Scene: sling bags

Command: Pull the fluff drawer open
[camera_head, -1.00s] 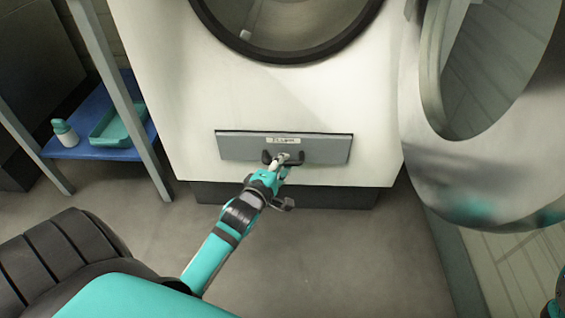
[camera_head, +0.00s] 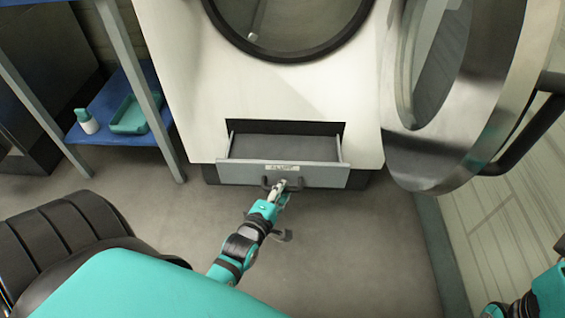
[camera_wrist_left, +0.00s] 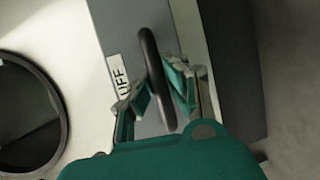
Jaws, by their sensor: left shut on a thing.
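The fluff drawer (camera_head: 237,172) is a grey drawer low in the front of a white machine. It stands partly out, and its inside shows behind the front panel. A white label on the panel reads FLUFF. My left gripper (camera_head: 282,186) is at the dark bar handle in the middle of the panel. In the left wrist view the fingers (camera_wrist_left: 160,92) are on either side of the black handle (camera_wrist_left: 152,65), shut on it. The label (camera_wrist_left: 118,78) shows partly beside it. Only part of my right arm shows at the lower right; its gripper is out of frame.
The machine (camera_head: 190,110) has a round door (camera_head: 400,170) swung open at the right. A blue shelf (camera_head: 105,134) at the left holds a small bottle (camera_head: 86,122) and a teal tray (camera_head: 135,118). The floor in front of the drawer is clear.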

